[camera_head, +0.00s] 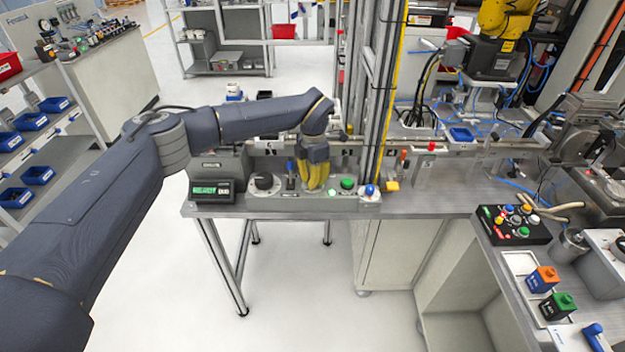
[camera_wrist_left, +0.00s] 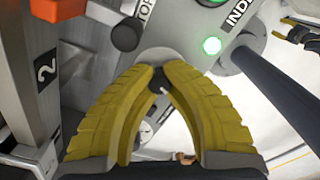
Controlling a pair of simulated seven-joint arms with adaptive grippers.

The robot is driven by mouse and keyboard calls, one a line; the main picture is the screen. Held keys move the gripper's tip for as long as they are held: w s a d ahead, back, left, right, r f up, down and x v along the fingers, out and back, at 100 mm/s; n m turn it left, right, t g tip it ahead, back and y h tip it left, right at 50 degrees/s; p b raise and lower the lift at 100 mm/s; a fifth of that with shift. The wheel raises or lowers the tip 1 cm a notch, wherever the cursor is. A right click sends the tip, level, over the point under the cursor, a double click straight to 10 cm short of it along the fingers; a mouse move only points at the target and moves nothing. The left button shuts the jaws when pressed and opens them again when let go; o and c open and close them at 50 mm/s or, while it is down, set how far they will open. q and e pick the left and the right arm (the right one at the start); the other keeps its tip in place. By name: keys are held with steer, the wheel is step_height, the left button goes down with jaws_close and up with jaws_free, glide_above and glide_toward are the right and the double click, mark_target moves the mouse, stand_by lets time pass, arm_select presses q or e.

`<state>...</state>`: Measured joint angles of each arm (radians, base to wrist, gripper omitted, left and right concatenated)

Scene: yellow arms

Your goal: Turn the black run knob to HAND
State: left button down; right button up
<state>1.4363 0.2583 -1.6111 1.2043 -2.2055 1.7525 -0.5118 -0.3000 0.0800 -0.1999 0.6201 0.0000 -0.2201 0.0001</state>
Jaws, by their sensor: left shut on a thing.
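The black run knob (camera_wrist_left: 158,78) shows in the left wrist view as a small dark piece with a light mark, on a round silver plate. My left gripper (camera_wrist_left: 163,75) has its yellow fingers closed around it. In the head view the left gripper (camera_head: 315,187) reaches down onto the grey control panel (camera_head: 280,203), and its fingers hide the knob there. The knob's position labels cannot be read, so I cannot tell where it points.
Near the fingers are a lit green lamp (camera_wrist_left: 212,46) and a black round button (camera_wrist_left: 126,37) in the wrist view. The panel also bears a large black dial (camera_head: 263,182), a green button (camera_head: 348,183) and a blue knob (camera_head: 369,190). A post stands close behind.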

arm_select(q)
steer(key=n, duration=0.6)
steer(key=shift+w+d+r, duration=0.1)
steer(key=n, duration=0.6)
steer(key=shift+w+r, duration=0.1)
stand_by(0.5)
steer(key=c, duration=1.2)
jaws_free()
step_height(320, 180, up, 12)
